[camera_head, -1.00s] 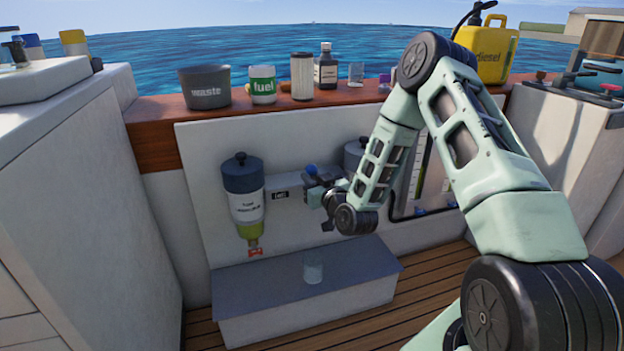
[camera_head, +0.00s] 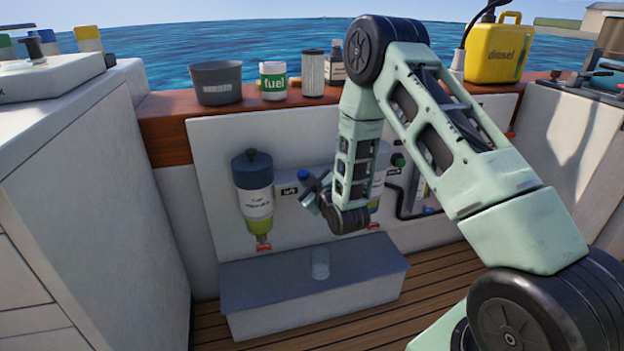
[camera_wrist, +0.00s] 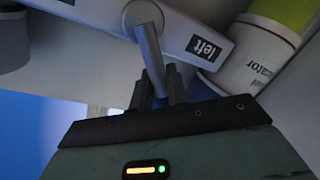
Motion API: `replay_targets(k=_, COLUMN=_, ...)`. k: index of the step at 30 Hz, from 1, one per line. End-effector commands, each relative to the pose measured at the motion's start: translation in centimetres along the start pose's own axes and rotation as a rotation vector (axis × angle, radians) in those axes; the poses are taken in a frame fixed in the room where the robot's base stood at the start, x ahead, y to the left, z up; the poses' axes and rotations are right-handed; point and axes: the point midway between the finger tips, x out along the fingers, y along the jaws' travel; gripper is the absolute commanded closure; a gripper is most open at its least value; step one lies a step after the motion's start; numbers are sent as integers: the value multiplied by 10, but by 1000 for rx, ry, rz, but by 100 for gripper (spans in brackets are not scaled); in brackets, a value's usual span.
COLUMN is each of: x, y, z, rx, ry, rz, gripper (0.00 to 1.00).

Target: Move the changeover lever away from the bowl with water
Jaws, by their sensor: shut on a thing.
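The changeover lever (camera_wrist: 147,45) is a grey handle on a round pivot in the wrist view. My gripper (camera_wrist: 163,88) is shut on its free end. In the head view my gripper (camera_head: 314,192) is at the panel, just right of the label "left" (camera_head: 289,191); the lever is too small to make out there. The left separator (camera_head: 253,195) has a dark cap, a white label and a yellow-green bowl (camera_head: 258,226) with a red drain tap. A right separator (camera_head: 379,185) is mostly hidden behind my arm. I cannot tell which bowl has water.
A clear cup (camera_head: 320,262) stands on the grey step (camera_head: 250,288) below the panel. Cabinets flank both sides.

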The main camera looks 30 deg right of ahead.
Motion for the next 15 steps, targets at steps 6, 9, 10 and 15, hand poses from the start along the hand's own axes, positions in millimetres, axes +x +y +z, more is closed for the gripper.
replay_targets(k=6, x=0, y=-4, z=1, rx=-61, ry=-14, rz=-2, gripper=100)
replay_targets(k=9, x=0, y=-5, z=1, rx=-72, ry=-17, rz=-2, gripper=100)
replay_targets(k=10, x=0, y=-5, z=1, rx=-73, ry=-18, rz=-2, gripper=100)
replay_targets(k=15, x=0, y=-5, z=2, rx=-77, ry=-19, rz=-3, gripper=100)
